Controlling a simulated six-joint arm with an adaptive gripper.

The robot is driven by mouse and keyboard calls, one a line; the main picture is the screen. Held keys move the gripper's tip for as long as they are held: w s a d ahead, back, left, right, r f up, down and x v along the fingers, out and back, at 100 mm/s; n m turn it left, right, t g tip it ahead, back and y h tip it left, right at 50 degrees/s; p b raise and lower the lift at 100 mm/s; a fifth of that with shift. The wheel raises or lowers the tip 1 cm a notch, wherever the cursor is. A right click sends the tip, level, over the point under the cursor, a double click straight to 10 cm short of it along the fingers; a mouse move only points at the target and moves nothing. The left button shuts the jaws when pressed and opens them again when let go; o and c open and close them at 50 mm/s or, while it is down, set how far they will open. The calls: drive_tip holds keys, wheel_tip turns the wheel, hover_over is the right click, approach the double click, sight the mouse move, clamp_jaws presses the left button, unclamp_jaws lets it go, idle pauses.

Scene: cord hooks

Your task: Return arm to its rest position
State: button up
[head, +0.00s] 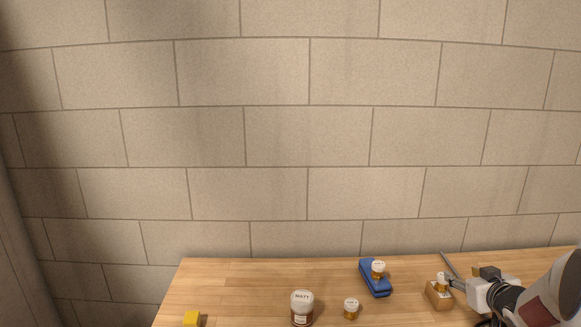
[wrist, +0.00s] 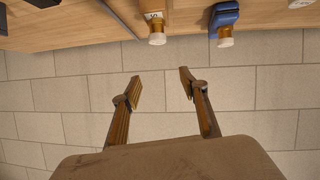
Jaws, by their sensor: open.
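My gripper (wrist: 160,90) is open and empty in the wrist view, its two fingers spread apart with only the tiled wall behind the gap. In the head view my arm comes in from the lower right, with its end close to a wooden block (head: 434,296). A small amber jar with a white lid (head: 442,279) is at that block and also shows in the wrist view (wrist: 156,32). From the head view I cannot tell whether a finger touches the block or jar.
A block wall (head: 280,130) stands behind. The table's back left is clear.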

drive_tip(key=s+a+r+m+g+h, duration=0.1)
drive_tip(key=s+a+r+g, duration=0.1)
drive_tip(key=s+a+r, duration=0.4)
drive_tip(key=s+a+r+m+g+h, duration=0.1)
drive_tip(key=s+a+r, duration=0.4)
drive_tip(key=s, duration=0.4)
drive_tip(key=s+a+f+g+y, duration=0.1)
drive_tip(key=s+a+f+g, duration=0.1)
drive_tip(key=s+a, duration=0.6)
drive_tip(key=s+a+f+n+g+y, duration=0.1)
drive_tip(key=s+a, duration=0.7)
drive_tip(key=s, duration=0.8)
drive_tip(key=shift+s+a+f+g+y, duration=0.15)
drive_tip(key=shift+f+g+y, duration=0.55)
drive_tip(key=shift+f, duration=0.15)
